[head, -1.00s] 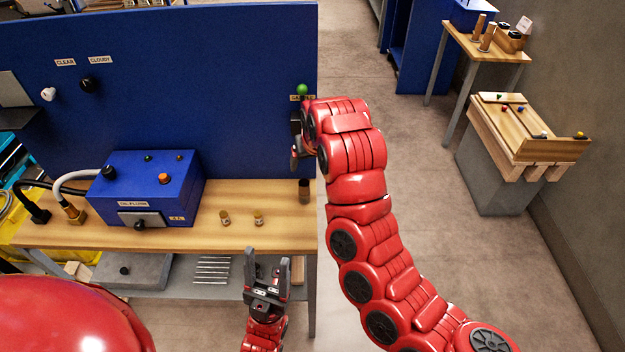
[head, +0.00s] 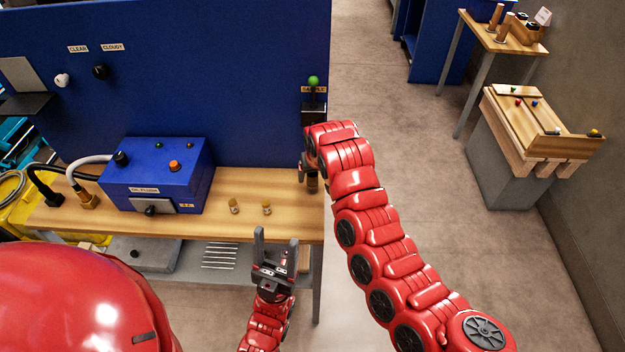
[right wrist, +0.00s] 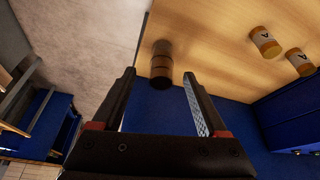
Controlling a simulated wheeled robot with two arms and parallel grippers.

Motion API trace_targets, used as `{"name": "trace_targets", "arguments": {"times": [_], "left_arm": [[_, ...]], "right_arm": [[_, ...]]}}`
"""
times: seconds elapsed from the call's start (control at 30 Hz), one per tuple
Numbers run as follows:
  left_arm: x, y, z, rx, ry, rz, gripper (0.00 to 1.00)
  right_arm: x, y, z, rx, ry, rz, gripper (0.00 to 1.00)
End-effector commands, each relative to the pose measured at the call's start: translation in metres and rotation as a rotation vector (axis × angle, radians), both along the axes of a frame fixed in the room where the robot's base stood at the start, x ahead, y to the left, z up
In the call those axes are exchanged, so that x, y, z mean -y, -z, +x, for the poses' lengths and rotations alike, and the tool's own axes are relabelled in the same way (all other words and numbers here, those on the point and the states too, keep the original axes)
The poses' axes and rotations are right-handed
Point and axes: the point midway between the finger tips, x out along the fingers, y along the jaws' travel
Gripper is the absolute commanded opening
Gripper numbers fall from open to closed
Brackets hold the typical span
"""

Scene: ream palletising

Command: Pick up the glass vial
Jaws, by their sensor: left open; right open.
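A dark brown cylinder, which seems to be the glass vial (head: 312,184), stands at the bench's right end, partly hidden by my right gripper (head: 306,170). In the right wrist view the vial (right wrist: 161,62) shows at and just beyond the fingertips, in line with the gap. My right gripper (right wrist: 160,78) is open, with no visible grip on the vial. Two small amber bottles with yellow caps, a left one (head: 234,206) and a right one (head: 266,208), stand to the left on the bench. My left gripper (head: 276,240) is open and empty in front of the bench edge.
A blue box (head: 160,178) with knobs and hoses stands left on the wooden bench (head: 245,182). A blue panel (head: 215,80) rises behind, with a black holder (head: 314,112) under a green knob (head: 313,81). Open floor (head: 420,190) lies to the right.

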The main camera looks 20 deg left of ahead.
Motion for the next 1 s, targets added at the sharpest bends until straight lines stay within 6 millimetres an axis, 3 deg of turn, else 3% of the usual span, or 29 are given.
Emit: {"name": "trace_targets", "arguments": {"times": [0.17, 0.4, 0.83, 0.87, 1.0], "left_arm": [[0.000, -0.009, 0.000, 0.000, 0.000, 0.000, 0.61], [0.000, -0.016, 0.000, 0.000, 0.000, 0.000, 0.61], [0.000, -0.017, 0.000, 0.000, 0.000, 0.000, 0.61], [0.000, -0.017, 0.000, 0.000, 0.000, 0.000, 0.61], [0.000, -0.017, 0.000, 0.000, 0.000, 0.000, 0.61]], "right_arm": [[-0.003, 0.010, 0.003, 0.000, -0.001, -0.002, 0.76], [-0.009, 0.039, 0.010, 0.001, -0.003, -0.005, 0.76], [-0.011, 0.049, 0.014, 0.002, 0.001, 0.001, 0.76], [-0.011, 0.049, 0.014, 0.002, 0.001, 0.001, 0.74], [-0.011, 0.049, 0.014, 0.002, 0.000, 0.001, 0.49]]}}
